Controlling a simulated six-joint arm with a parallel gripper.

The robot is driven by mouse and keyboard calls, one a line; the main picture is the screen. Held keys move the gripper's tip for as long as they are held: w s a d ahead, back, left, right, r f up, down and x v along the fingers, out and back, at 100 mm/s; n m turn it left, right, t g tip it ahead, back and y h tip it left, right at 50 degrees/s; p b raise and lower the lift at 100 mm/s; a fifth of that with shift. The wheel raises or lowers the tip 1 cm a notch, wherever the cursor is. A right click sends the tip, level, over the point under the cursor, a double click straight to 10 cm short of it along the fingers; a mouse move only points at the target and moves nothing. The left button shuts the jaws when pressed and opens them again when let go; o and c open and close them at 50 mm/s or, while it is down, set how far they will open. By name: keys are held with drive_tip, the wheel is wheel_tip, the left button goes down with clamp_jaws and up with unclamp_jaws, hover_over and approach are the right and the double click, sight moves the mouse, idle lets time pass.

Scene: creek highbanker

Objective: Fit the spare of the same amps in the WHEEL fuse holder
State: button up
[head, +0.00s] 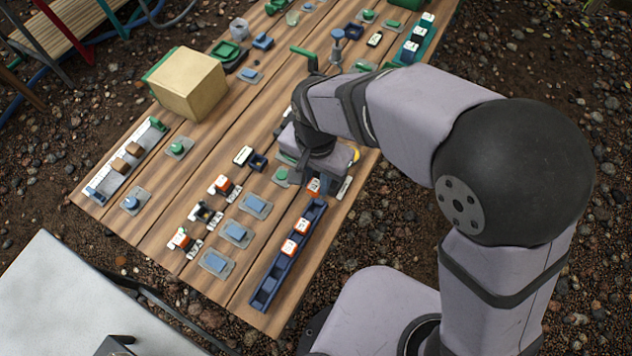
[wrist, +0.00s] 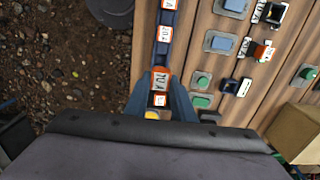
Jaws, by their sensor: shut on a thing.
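Two other orange fuses sit in the rack (head: 302,225) (head: 289,247); one looks like 20A in the wrist view (wrist: 165,33). Left of the rack is a row of holders: two with orange tops (head: 222,186) (head: 181,240) and a black one (head: 205,214) between. I cannot read which is WHEEL.
Blue rocker plates (head: 237,233) lie between rack and holders. A dark blue block with a white label (head: 245,157) sits beyond the holders. A tan box (head: 189,83) and a pale tray with brown blocks (head: 100,187) stand at left.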

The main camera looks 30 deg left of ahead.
drive_tip(key=s+a+n+p, duration=0.2)
drive_tip(key=s+a, duration=0.3)
drive_tip(key=a, duration=0.3)
drive_tip(key=s+a+f+n+p, duration=0.1)
drive_tip(key=s+a, duration=0.3)
drive_tip(key=a, duration=0.4)
drive_tip(key=s+a+n+p, duration=0.3)
drive_tip(key=s+a+p, duration=0.1)
drive_tip(key=a, duration=0.3)
drive_tip(key=shift+s+a+f, duration=0.2)
drive_tip(key=shift+s+a, duration=0.2)
drive_tip(key=shift+s, duration=0.4)
drive_tip(key=shift+f, duration=0.1)
drive_tip(key=shift+f+b, duration=1.4)
drive_tip(key=shift+f, duration=0.7)
drive_tip(key=shift+f, duration=0.2)
drive_tip(key=shift+f+b, duration=0.4)
drive_tip(key=shift+f, duration=0.1)
drive_tip(key=shift+f, duration=0.25)
